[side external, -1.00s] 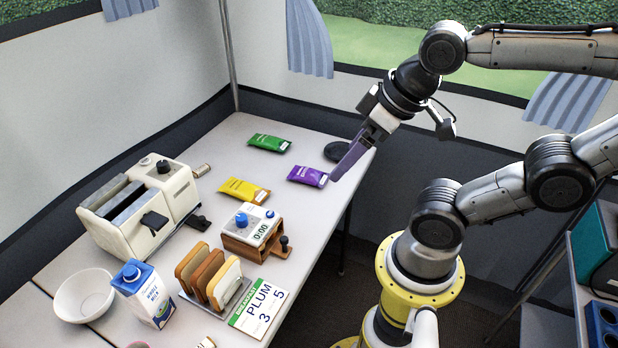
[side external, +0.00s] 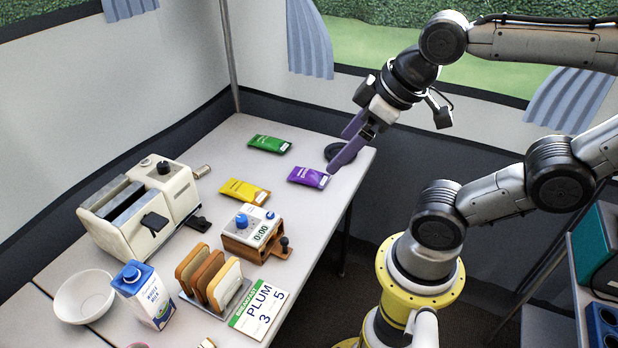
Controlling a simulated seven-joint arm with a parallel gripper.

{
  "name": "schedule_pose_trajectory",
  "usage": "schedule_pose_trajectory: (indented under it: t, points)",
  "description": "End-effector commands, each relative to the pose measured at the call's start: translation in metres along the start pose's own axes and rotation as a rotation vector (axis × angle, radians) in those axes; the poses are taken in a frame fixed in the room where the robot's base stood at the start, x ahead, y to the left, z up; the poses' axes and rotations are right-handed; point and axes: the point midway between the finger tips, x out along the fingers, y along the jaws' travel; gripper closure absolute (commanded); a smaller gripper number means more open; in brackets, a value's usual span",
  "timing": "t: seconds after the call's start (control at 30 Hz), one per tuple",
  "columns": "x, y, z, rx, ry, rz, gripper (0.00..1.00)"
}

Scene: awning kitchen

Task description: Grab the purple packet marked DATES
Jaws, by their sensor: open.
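A purple packet (side external: 308,177) lies flat near the far right edge of the table, its print too small to read. My gripper (side external: 340,152), with purple fingers, is above and just to the right of the packet. The fingers are spread apart and hold nothing. They point down and to the left, and hide part of a dark round object behind them.
A green packet (side external: 269,143) and a yellow packet (side external: 244,190) lie nearby. The dark round object (side external: 334,151) sits by the far right edge. A timer (side external: 250,225) on a wooden stand, bread slices in a rack (side external: 228,297), a toaster (side external: 135,205), milk carton and bowl stand nearer.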

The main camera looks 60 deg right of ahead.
Motion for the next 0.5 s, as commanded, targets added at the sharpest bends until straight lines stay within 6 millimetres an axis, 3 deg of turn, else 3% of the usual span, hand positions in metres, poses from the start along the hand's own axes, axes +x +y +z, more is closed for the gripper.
schedule_pose_trajectory:
  t: [0.13, 0.27, 0.37, 0.5]
  points:
    - [-0.001, 0.014, -0.046, -0.104, -0.007, 0.016, 0.0]
    - [0.012, 0.034, -0.08, -0.154, -0.047, 0.033, 0.0]
    - [0.031, 0.057, -0.106, -0.177, -0.095, 0.043, 0.0]
    - [0.071, 0.1, -0.133, -0.188, -0.178, 0.047, 0.0]
